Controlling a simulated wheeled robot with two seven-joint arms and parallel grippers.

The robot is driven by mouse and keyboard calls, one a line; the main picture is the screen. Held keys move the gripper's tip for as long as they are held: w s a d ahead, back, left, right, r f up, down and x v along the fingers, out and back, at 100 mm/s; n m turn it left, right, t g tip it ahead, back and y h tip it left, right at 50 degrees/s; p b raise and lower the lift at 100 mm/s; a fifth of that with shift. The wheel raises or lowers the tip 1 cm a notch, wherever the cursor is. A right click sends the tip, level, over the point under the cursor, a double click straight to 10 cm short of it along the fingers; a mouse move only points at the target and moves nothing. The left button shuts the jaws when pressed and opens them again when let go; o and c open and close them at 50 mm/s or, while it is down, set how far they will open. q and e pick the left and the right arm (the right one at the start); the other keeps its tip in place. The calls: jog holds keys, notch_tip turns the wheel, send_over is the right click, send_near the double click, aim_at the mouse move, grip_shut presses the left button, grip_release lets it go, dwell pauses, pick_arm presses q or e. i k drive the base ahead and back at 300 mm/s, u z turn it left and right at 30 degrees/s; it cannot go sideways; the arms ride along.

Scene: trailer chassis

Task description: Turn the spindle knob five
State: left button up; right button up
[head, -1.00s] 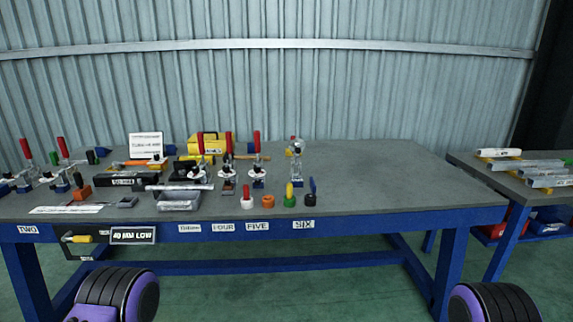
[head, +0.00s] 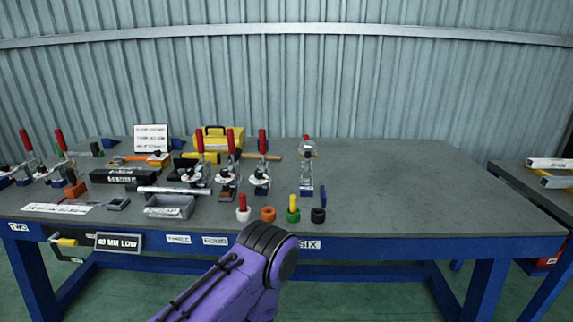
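Three clamps with upright red handles stand in a row on the grey bench; the right one (head: 261,178) is nearest the area above the hidden label. I cannot tell for sure which knob is number five. My arm rises from the bottom left to a black round joint in front of the bench edge. Neither gripper is in view.
In front of the clamps stand a white-and-red piece (head: 243,208), an orange ring (head: 268,214), a green-and-yellow piece (head: 293,208) and a black ring (head: 318,215). A grey tray (head: 169,207) is left of them. The bench's right part is clear. A second bench (head: 540,185) stands at far right.

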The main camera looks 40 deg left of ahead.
aim_at(259, 174)
jog(key=u, duration=0.2)
jog(key=i, duration=0.6)
jog(key=u, duration=0.55)
